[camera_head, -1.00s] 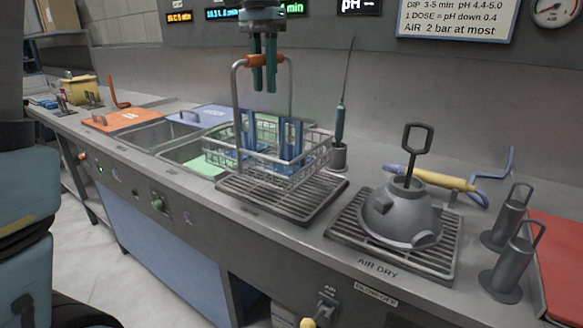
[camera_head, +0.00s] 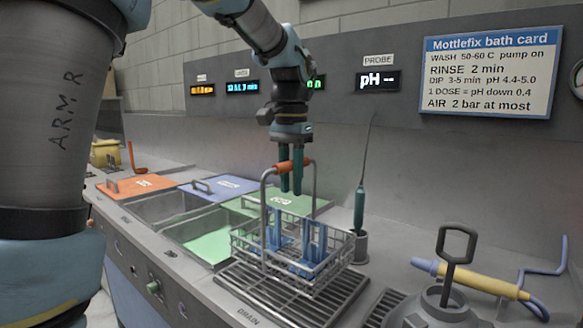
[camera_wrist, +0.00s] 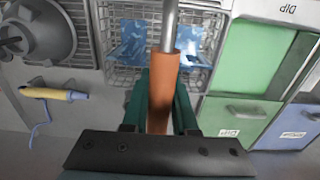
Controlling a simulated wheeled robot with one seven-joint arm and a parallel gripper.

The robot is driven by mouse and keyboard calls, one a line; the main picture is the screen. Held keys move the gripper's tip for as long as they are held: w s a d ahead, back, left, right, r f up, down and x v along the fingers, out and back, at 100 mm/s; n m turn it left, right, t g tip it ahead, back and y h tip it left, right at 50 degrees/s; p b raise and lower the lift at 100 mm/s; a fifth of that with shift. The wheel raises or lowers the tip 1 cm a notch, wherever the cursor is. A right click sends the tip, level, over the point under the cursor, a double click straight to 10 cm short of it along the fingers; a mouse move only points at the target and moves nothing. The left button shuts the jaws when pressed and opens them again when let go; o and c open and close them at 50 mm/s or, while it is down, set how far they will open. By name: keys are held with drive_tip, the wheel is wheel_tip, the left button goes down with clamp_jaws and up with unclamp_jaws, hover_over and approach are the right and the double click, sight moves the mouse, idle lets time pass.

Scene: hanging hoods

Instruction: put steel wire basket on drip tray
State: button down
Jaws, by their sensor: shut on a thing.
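The steel wire basket (camera_head: 334,257) holds blue parts and has a tall handle with an orange grip (camera_head: 291,165). My gripper (camera_head: 292,188) is shut on that grip, and the basket hangs upright below it. In the wrist view the orange grip (camera_wrist: 163,88) lies between my fingers, with the basket's wire mesh (camera_wrist: 118,75) and the blue parts beyond. The slatted drip tray (camera_head: 240,289), marked DRAIN, lies below the basket, which covers much of it. I cannot tell whether the basket's bottom touches the slats.
An open tank with green liquid (camera_head: 212,244) is left of the tray. A probe in a holder (camera_head: 359,212) stands close behind the basket's right side. A grey hood (camera_head: 428,308) with a loop handle and a yellow-handled tool (camera_head: 480,280) are to the right.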

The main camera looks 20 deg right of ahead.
drive_tip(key=shift+f, duration=2.2)
drive_tip(key=c, duration=0.7)
unclamp_jaws()
wheel_tip(320, 180, up, 12)
drive_tip(key=shift+r, duration=0.1)
